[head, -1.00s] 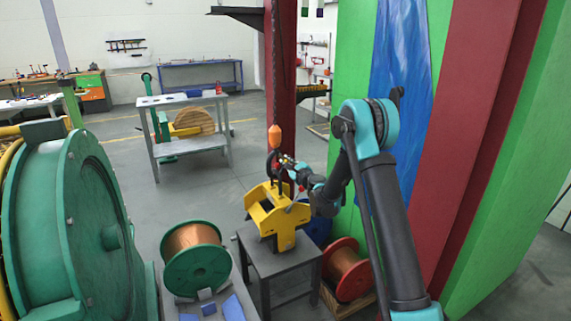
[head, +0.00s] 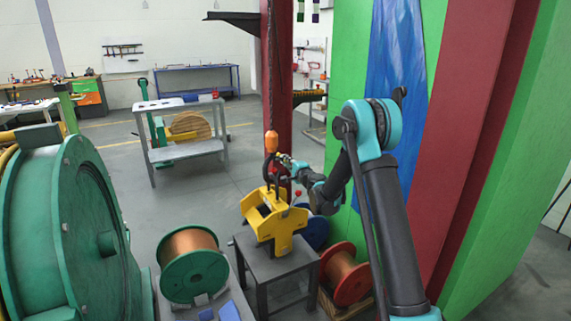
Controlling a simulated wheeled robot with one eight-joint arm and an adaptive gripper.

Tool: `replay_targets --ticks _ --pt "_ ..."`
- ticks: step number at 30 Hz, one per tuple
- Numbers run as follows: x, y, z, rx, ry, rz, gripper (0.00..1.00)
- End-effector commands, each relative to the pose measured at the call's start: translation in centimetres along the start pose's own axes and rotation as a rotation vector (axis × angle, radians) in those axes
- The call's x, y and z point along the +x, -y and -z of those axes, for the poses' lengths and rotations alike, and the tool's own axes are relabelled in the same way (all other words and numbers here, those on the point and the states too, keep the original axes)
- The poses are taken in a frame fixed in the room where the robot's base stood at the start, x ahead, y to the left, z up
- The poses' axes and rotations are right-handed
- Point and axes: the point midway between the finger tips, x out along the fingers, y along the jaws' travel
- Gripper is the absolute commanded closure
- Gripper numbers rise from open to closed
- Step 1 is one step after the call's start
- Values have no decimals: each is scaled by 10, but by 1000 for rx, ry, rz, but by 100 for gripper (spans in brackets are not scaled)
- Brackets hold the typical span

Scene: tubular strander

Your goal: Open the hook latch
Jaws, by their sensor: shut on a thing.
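A dark hook (head: 267,166) hangs below an orange block (head: 271,142) on a chain, above the yellow lifting frame (head: 274,220). The frame rests on a small dark table (head: 275,265). My gripper (head: 285,165) is at the right side of the hook, close under the orange block. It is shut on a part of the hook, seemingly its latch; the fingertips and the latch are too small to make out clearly. Whether the latch is open does not show.
A green reel of copper wire (head: 193,264) stands left of the small table, and a red reel (head: 346,273) stands to its right. A large green drum (head: 75,225) fills the left. A red column (head: 278,75) rises behind the hook.

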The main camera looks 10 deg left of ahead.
Motion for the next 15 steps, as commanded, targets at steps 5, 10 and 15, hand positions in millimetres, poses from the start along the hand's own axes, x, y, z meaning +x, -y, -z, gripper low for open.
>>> replay_targets --ticks 5,10,15 --pt "-1 2 0 -54 0 0 100" --pt "-1 2 0 -77 0 0 100" --pt "-1 3 0 -81 1 0 100"
